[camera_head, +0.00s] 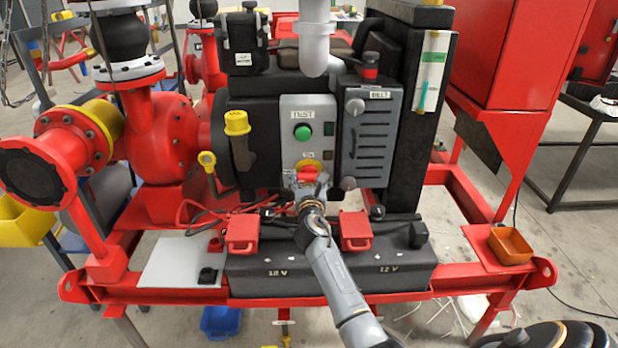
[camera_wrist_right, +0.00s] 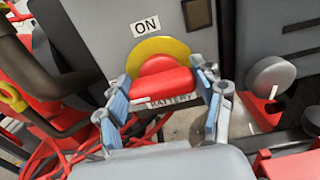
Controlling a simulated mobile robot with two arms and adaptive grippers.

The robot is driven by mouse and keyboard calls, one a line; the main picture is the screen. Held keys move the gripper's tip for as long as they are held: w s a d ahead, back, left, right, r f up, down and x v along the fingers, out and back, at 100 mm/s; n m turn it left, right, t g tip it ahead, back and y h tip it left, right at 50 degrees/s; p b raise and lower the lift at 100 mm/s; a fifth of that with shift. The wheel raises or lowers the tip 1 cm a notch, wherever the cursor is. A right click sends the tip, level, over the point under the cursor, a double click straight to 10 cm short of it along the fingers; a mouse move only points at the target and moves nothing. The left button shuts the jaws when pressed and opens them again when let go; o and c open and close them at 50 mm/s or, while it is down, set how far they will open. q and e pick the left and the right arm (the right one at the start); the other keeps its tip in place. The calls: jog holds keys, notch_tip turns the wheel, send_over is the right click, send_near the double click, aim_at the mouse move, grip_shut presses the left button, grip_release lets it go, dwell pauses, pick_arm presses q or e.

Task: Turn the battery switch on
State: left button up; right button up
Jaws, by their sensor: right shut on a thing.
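The battery switch (camera_head: 307,174) is a red knob on a yellow round plate, low on the grey control panel (camera_head: 296,128). An "ON" label sits above it and a "BATTERY" label below it. In the right wrist view, the red handle (camera_wrist_right: 162,84) lies roughly level across the yellow plate. My right gripper (camera_head: 312,186) reaches up to it from below, and its blue-padded fingers (camera_wrist_right: 160,95) are shut on the handle, one at each end. The gripper hides part of the knob in the head view. My left gripper is not in view.
A green button (camera_head: 303,132) labelled TEST sits above the switch. A grey BELT cover (camera_head: 370,135) with knobs stands to the right. Two red battery clamps (camera_head: 242,234) flank my right arm on the black 12 V batteries (camera_head: 330,275). A white pipe (camera_head: 314,45) hangs above the panel.

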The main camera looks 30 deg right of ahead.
jog(key=m+b, duration=0.1)
jog(key=m, duration=0.3)
jog(key=shift+d+f+m, duration=0.1)
jog(key=shift+m, duration=0.3)
jog(key=m+b, duration=0.1)
jog(key=m, duration=0.3)
jog(key=shift+s+f+m+b, duration=0.1)
jog(key=shift+m+b, duration=0.2)
jog(key=shift+b, duration=0.05)
jog(key=m+b, duration=0.1)
jog(key=m, duration=0.3)
jog(key=shift+d+f+b, duration=0.1)
jog(key=shift+b, duration=0.25)
jog(key=shift+m+b, duration=0.65)
jog(key=shift+m, duration=1.55)
jog(key=o, duration=1.2)
jog(key=shift+c, duration=0.2)
jog(key=shift+s, duration=0.1)
